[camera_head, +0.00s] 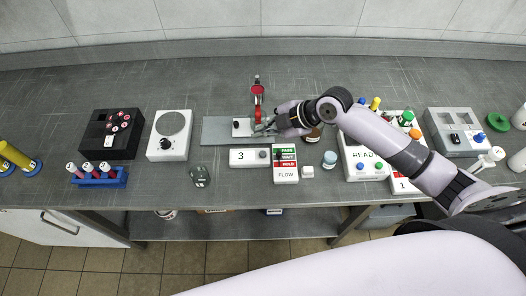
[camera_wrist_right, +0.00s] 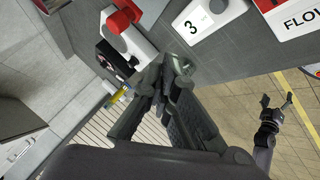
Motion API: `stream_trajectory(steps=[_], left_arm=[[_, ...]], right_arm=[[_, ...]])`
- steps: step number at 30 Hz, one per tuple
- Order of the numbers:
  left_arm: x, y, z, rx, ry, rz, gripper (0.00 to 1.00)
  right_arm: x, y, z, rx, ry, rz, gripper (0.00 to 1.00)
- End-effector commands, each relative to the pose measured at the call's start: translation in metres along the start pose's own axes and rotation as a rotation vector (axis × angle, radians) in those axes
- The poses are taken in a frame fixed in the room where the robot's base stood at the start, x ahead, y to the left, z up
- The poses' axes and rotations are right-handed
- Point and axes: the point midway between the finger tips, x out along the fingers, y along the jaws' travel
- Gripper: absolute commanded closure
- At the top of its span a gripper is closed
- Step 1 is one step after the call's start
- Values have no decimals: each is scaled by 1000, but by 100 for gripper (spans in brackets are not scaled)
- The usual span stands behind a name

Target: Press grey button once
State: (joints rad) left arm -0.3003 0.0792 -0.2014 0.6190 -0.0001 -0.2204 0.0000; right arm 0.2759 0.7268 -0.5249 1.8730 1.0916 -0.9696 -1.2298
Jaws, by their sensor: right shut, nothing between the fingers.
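A white box marked 3 (camera_head: 243,158) lies near the middle of the bench, with a round grey button (camera_head: 262,154) at its right end. The box also shows at the top of the right wrist view (camera_wrist_right: 205,22). My right gripper (camera_head: 266,129) is shut and empty, above the grey plate just behind the box and apart from the button. Its closed fingers show in the wrist view (camera_wrist_right: 172,68). My left gripper (camera_wrist_right: 277,104) shows small at the right of the wrist view, open and empty over the floor; it is not in the head view.
A FLOW panel (camera_head: 286,176) stands against the box's right side. A red clamp-like part (camera_head: 257,92) rises behind my right gripper. A small jar (camera_head: 329,159) and a READY box (camera_head: 362,165) stand further right. A dark glassy object (camera_head: 200,176) is front left.

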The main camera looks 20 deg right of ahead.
Motion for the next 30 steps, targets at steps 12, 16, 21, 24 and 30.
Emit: stream_trajectory(steps=[12, 16, 21, 24, 30], left_arm=[[1, 0, 0, -2, 1, -1, 20], [6, 0, 0, -2, 1, -1, 20], [19, 0, 1, -2, 1, -1, 20], [29, 0, 2, -2, 1, -1, 20], [52, 0, 4, -2, 2, -1, 20]], right_arm=[[0, 2, 1, -11, 4, 3, 100], [4, -1, 4, -10, 4, 3, 100], [16, -10, 13, -9, 3, 2, 100], [25, -16, 20, -9, 4, 2, 100], [46, -31, 35, -9, 4, 2, 100]])
